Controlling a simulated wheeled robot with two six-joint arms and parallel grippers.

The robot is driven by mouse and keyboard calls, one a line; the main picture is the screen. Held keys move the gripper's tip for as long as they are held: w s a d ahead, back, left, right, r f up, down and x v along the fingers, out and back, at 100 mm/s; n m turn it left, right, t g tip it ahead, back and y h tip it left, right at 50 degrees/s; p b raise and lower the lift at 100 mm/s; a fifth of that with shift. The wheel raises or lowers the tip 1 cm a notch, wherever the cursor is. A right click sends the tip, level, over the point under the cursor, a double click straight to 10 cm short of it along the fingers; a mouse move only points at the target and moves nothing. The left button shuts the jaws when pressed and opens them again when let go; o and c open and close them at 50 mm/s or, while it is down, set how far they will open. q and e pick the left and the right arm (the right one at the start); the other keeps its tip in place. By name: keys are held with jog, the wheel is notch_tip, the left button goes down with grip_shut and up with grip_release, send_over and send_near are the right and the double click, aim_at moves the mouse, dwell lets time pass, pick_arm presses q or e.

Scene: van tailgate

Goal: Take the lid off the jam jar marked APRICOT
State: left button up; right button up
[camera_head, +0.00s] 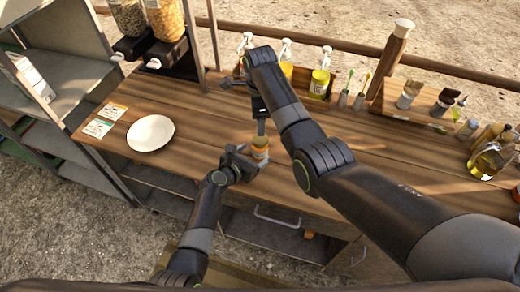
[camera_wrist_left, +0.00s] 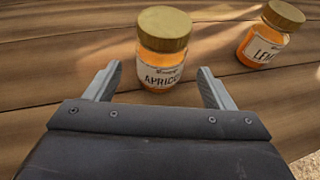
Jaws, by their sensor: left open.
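The jam jar marked APRICOT (camera_wrist_left: 162,68) stands upright on the wooden counter, with orange jam, a white label and a gold lid (camera_wrist_left: 164,28) on top. The jar also shows in the head view (camera_head: 260,152). My left gripper (camera_head: 251,158) is open and low over the counter. In the left wrist view its two fingers (camera_wrist_left: 158,88) point towards the jar, which stands just beyond and between their tips. My right gripper (camera_head: 261,128) hangs above the jar in the head view, seen edge-on, so its jaw opening is unclear.
A second gold-lidded jar marked LEM (camera_wrist_left: 262,42), its label partly cut off, stands right of the apricot jar. A white plate (camera_head: 151,133) and two cards lie left. Counter between plate and jar is clear.

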aim_at(255, 153)
pick_arm(q)
jog(key=shift+x, duration=1.15)
pick_arm(e)
jog(key=shift+w+d+f, duration=0.1)
jog(key=shift+w, duration=0.05)
pick_arm(q)
jog(key=shift+x, duration=1.1)
jog(key=shift+c, duration=0.3)
